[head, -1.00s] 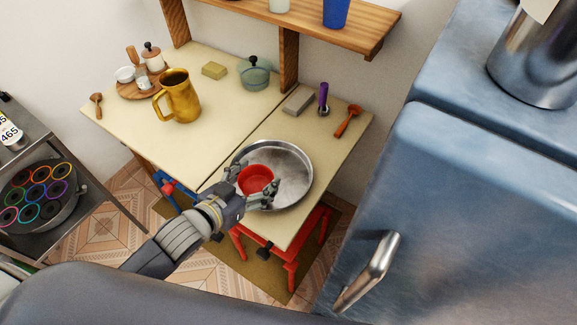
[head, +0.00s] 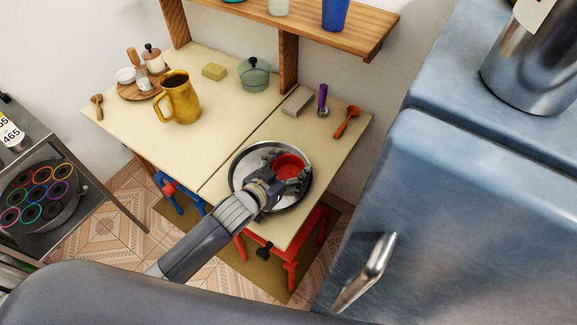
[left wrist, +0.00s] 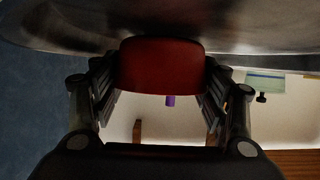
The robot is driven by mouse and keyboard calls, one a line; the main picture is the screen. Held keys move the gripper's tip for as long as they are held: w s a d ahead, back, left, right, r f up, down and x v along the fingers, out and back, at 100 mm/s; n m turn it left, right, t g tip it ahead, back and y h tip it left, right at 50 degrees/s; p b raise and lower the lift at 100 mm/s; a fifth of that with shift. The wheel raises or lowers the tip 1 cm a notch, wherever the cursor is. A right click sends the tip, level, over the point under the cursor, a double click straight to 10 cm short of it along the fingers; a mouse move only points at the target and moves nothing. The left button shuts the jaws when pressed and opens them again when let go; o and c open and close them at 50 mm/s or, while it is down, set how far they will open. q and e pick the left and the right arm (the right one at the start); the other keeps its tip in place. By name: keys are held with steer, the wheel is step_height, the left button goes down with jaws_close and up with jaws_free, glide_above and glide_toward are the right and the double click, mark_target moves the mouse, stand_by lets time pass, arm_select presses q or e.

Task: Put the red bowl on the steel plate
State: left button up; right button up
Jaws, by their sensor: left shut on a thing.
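The red bowl (head: 289,166) is upright over the right part of the round steel plate (head: 241,169) in the head view. My left gripper (head: 284,183) reaches in from the lower left and is shut on the bowl, with a finger on either side. In the left wrist view the bowl (left wrist: 161,66) sits between the two fingers (left wrist: 160,88), and the plate (left wrist: 60,25) fills the top of the picture. I cannot tell whether the bowl touches the plate. My right gripper is not in view.
A purple-handled tool (head: 322,98), a grey block (head: 298,102) and an orange spoon (head: 347,122) lie behind the plate. A gold mug (head: 180,98) and a green pot (head: 255,75) stand farther left and back. A blue cabinet (head: 470,200) is at right.

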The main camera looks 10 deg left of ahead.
arm_select(q)
steer(key=o, duration=0.9)
steer(key=shift+f, duration=0.1)
steer(key=shift+c, duration=0.2)
steer(key=shift+r, duration=0.2)
steer(key=v, duration=1.2)
steer(key=shift+a, duration=0.1)
